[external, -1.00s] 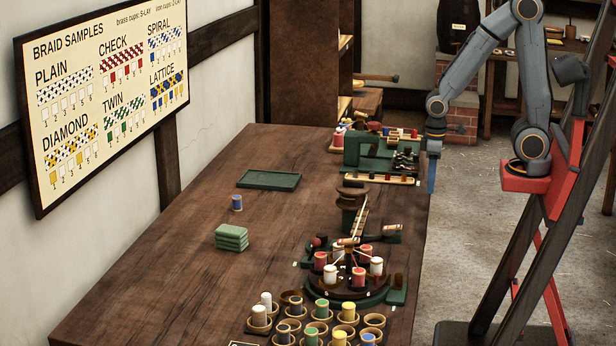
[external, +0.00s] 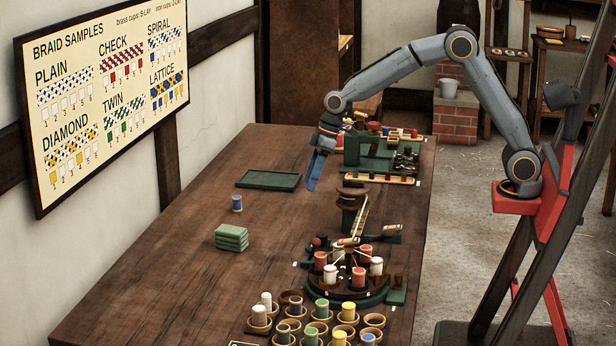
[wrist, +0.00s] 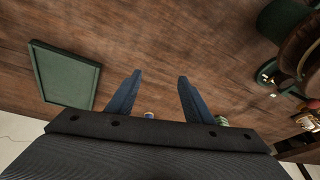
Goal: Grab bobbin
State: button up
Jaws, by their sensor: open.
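A lone bobbin (external: 237,203) with blue thread and pale ends stands on the wooden table (external: 180,235), left of the middle. In the wrist view a small part of what looks like this bobbin (wrist: 149,115) shows between the finger bases, mostly hidden by the gripper body. My gripper (external: 313,180) is above the table, to the right of the bobbin and farther back, pointing down. In the wrist view its two blue fingers (wrist: 160,78) are spread with nothing between the tips. Other bobbins in several colours, such as a yellow one (external: 348,310), stand in cups at the near end.
A green tray (external: 268,180) lies behind the lone bobbin. A stack of green blocks (external: 231,237) is in front of it. A round braiding stand (external: 347,283) with red and white bobbins and a dark green post (external: 350,215) stand to the right. The table's left half is mostly clear.

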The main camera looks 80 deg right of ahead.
aim_at(240, 197)
jog(key=w+a+n+b, duration=0.1)
jog(key=w, duration=0.5)
jog(key=w+a+n+t+y+b, duration=0.1)
jog(key=w+a, duration=0.1)
jog(key=w, duration=0.4)
jog(key=w+a+n+t+b, duration=0.1)
jog(key=w+a, duration=0.1)
jog(key=w, duration=0.3)
jog(key=shift+w+f+y+b, duration=0.15)
jog(key=shift+w+y+b, duration=0.15)
jog(key=shift+w, duration=0.1)
jog(key=x, duration=0.7)
jog(key=shift+w+f, duration=0.15)
jog(key=shift+w, duration=0.05)
jog(key=c, duration=1.1)
jog(key=shift+c, duration=0.2)
